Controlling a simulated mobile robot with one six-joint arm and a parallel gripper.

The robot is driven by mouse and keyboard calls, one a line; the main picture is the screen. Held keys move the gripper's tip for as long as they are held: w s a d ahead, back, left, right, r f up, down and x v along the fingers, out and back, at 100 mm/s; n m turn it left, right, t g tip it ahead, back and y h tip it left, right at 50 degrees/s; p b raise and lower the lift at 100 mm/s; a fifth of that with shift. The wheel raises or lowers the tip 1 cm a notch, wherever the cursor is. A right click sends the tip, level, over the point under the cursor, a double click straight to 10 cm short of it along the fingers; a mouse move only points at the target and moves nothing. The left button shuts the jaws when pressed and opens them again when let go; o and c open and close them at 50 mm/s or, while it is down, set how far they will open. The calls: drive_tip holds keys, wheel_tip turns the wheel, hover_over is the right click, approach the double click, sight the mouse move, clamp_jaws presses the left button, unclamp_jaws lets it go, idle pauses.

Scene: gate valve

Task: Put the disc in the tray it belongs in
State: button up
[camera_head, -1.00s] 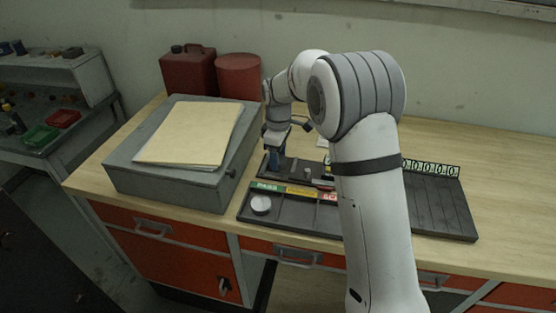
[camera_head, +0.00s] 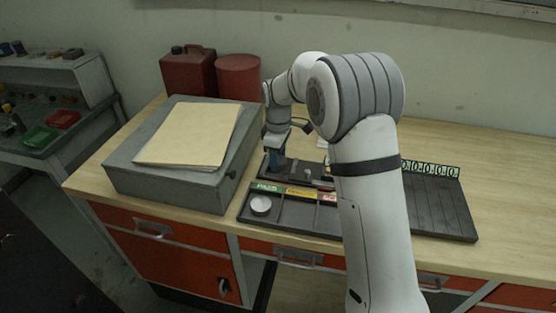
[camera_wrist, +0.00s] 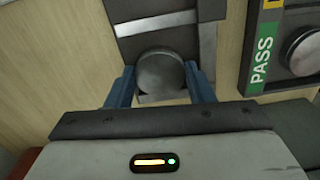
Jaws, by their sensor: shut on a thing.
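My gripper (camera_wrist: 161,84) has its two blue fingers on either side of a round grey metal disc (camera_wrist: 160,70) and is shut on it. The disc is in front of a dark grey fixture (camera_wrist: 158,22); I cannot tell whether it still touches it. In the head view my gripper (camera_head: 277,163) points down behind the sorting tray (camera_head: 290,216), near its left end, and the held disc is hidden there. The tray has green PASS (camera_head: 268,187), yellow (camera_head: 300,193) and red (camera_head: 329,198) labels. Another pale disc (camera_head: 261,204) lies in the PASS compartment.
A grey box (camera_head: 170,180) with a folder (camera_head: 190,135) on it stands left of my gripper. A red can (camera_head: 188,73) and red canister (camera_head: 239,77) stand behind. A ribbed dark tray (camera_head: 440,205) lies right of my arm. The wooden bench (camera_head: 510,190) is bare at far right.

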wheel_tip(320, 180, up, 9)
drive_tip(key=m+p, duration=0.1)
drive_tip(key=m, duration=0.8)
hover_over(297, 215)
wheel_tip(297, 215, down, 5)
drive_tip(key=shift+f, duration=0.1)
drive_tip(key=shift+f+p, duration=0.4)
drive_tip(key=shift+f, duration=1.6)
drive_tip(key=shift+f, duration=0.25)
drive_tip(key=o, duration=1.1)
drive_tip(key=shift+r, duration=0.1)
drive_tip(key=shift+c, duration=0.2)
